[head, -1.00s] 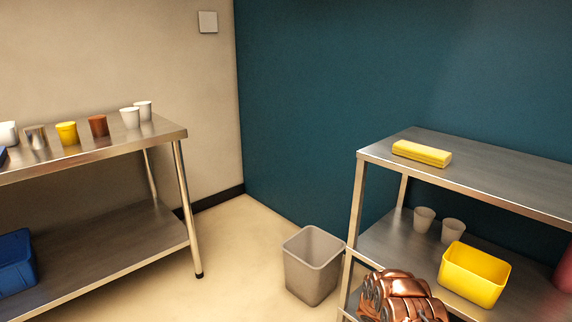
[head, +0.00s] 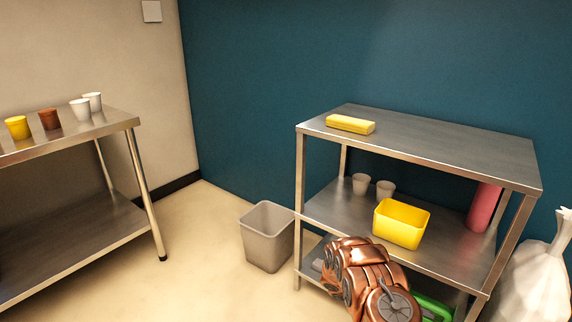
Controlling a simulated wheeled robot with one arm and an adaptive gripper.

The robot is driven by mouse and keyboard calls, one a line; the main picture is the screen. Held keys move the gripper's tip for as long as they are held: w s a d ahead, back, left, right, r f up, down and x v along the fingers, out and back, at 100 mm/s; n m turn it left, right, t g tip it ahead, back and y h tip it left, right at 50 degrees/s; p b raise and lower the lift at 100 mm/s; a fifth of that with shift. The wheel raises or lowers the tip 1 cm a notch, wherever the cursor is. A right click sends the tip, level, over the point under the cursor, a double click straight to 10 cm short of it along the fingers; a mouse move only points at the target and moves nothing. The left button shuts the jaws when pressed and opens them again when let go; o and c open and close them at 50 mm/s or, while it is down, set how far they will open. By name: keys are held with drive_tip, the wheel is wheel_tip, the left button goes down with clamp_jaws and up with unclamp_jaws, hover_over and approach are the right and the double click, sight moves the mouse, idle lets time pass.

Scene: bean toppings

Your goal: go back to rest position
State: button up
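Copper-coloured links of my own arm (head: 365,282) show folded at the bottom of the head view, in front of the right-hand steel shelf unit (head: 430,138). My gripper itself cannot be made out. Nothing held by the arm is visible.
A left steel table (head: 85,140) carries yellow, brown and white cups. A grey bin (head: 268,237) stands on the floor beside the shelf unit, which holds a yellow cloth (head: 350,124), a yellow tub (head: 402,223), two cups and a red cylinder (head: 483,207). A white sack (head: 535,275) stands right. Floor between is clear.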

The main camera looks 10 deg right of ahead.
drive_tip(key=s+a+r+m+y+p, duration=0.2)
drive_tip(key=a+r+m+p, duration=0.35)
drive_tip(key=r, duration=0.75)
drive_tip(key=s+a+r+m+t+y+p, duration=0.15)
drive_tip(key=a+r+m+p, duration=0.35)
drive_tip(key=r, duration=0.8)
drive_tip(key=s+a+r+m+g+y+p, duration=0.1)
drive_tip(key=s+a+r+m+y+p, duration=0.15)
drive_tip(key=r+m+p, duration=0.7)
drive_tip(key=s+a+r+m+t+y+p, duration=0.2)
drive_tip(key=s+a+r+m+p, duration=0.2)
drive_tip(key=s+a+r, duration=0.2)
drive_tip(key=s+a+r+m+t+y+p, duration=0.2)
drive_tip(key=s+a+r+m+p, duration=0.3)
drive_tip(key=a+r, duration=0.5)
drive_tip(key=s+a+r+m+t+y+p, duration=0.2)
drive_tip(key=s+a+r+m+p, duration=0.3)
drive_tip(key=r, duration=1)
drive_tip(key=shift+s+a+y, duration=0.3)
drive_tip(key=shift+s+a, duration=0.95)
drive_tip(key=shift+a, duration=0.45)
